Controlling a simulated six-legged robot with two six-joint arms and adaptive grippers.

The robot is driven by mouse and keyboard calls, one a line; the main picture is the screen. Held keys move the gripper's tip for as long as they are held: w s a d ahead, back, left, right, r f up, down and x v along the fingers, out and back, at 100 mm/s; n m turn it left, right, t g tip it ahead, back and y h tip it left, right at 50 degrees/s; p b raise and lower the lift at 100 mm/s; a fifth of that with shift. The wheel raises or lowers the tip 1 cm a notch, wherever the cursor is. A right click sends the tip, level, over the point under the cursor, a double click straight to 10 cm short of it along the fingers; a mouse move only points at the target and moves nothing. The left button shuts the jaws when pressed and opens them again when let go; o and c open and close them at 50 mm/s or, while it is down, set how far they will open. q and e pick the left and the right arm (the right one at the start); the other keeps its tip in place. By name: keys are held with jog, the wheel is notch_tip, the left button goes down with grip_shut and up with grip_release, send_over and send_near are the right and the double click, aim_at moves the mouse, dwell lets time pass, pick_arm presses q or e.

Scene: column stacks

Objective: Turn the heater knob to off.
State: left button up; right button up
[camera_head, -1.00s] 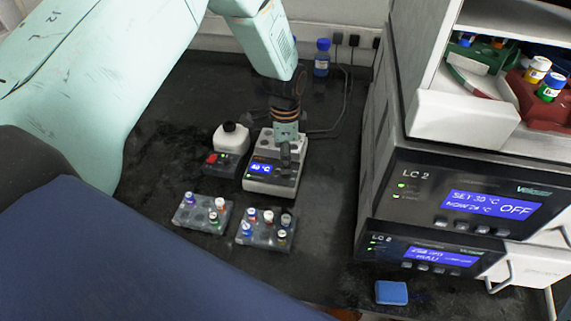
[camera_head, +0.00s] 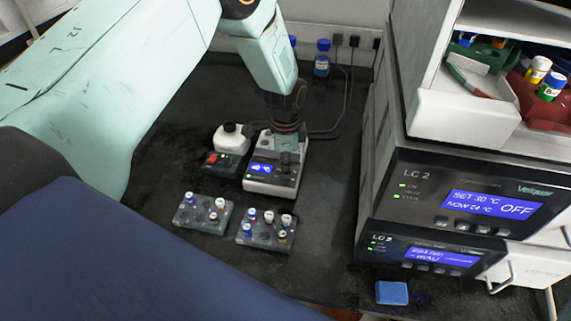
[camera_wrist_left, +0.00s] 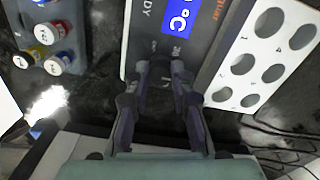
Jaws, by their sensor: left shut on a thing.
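The heater (camera_head: 268,187) is a small pale block with a blue lit display on its front, standing on the dark bench. In the left wrist view its dark panel (camera_wrist_left: 145,45) and part of the display, showing "°C", are beyond the fingers. My left gripper (camera_head: 288,161) points down onto the right part of the heater, beside the display. It is shut on the heater knob, and its fingertips (camera_wrist_left: 161,78) stand a little apart around it. The knob itself is mostly hidden by the fingers and too dark to read its setting. My right gripper is not in view.
Two vial racks (camera_head: 236,236) sit in front of the heater. Stacked LC 2 units (camera_head: 425,198) rise at the right. A blue sponge (camera_head: 391,293) lies near the front edge. Cables run behind.

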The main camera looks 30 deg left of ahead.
pick_arm(q)
grip_shut()
jog(key=shift+n, duration=0.4)
jog(key=n+p, duration=0.1)
jog(key=n, duration=0.6)
jog(key=shift+n+p, duration=0.3)
jog(key=shift+p, duration=0.1)
jog(key=n, duration=0.3)
jog(key=shift+n+p, duration=0.3)
jog(key=n, duration=0.6)
jog(key=shift+p, duration=0.4)
jog(key=n, duration=0.5)
jog(key=shift+n+p, duration=0.3)
jog(key=shift+n, duration=0.1)
